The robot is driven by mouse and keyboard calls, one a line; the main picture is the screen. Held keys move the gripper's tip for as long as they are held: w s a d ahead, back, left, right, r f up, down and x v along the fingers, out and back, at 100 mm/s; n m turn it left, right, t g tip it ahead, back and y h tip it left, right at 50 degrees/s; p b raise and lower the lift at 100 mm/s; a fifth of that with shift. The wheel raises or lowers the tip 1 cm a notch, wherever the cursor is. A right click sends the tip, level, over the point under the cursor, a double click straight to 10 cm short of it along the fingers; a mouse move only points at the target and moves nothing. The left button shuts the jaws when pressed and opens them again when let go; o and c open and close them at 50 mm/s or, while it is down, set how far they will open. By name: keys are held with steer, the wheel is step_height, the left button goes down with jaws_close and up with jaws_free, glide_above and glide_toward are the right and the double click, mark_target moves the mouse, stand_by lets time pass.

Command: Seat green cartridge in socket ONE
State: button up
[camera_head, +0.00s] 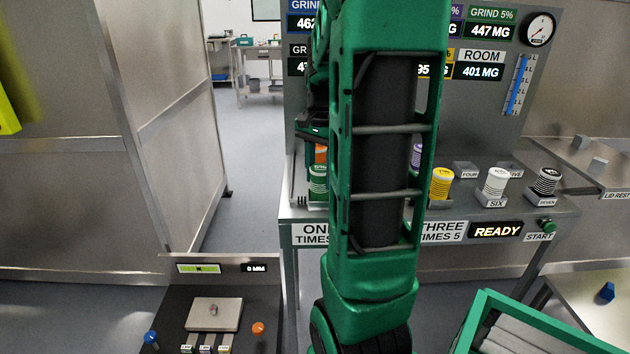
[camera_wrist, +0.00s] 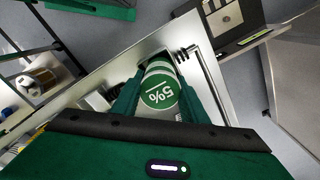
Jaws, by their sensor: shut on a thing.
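The green cartridge (camera_wrist: 160,92), with a white band and a "5%" face, is between the two fingers of my gripper (camera_wrist: 158,85) in the wrist view. My gripper is shut on it. In the head view the green cartridge (camera_head: 318,183) shows upright just left of my arm, above the label ONE (camera_head: 312,232) on the bench front. Socket ONE itself is hidden by the cartridge and my arm, so I cannot tell whether the cartridge is down in it. Most of my gripper is hidden behind my arm in the head view.
An orange cartridge (camera_head: 320,154) shows just behind the green one. Purple (camera_head: 417,156), yellow (camera_head: 441,184), white (camera_head: 496,181) and black (camera_head: 546,181) cartridges stand to the right. The READY display (camera_head: 496,231) and green START button (camera_head: 547,225) are on the bench front.

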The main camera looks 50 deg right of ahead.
steer(key=shift+f, duration=0.6)
steer(key=shift+f, duration=0.15)
steer(key=o, duration=1.2)
steer(key=shift+o, duration=0.2)
step_height(320, 180, up, 12)
steer(key=shift+r, duration=0.1)
steer(key=s+a+f+n, duration=0.5)
steer(key=s+a+f, duration=0.1)
steer(key=a, duration=0.3)
steer(key=s+a+f+n, duration=0.6)
steer(key=s+a, duration=0.1)
steer(key=a, duration=0.1)
steer(key=shift+s+a+f, duration=0.35)
steer(key=shift+s, duration=0.05)
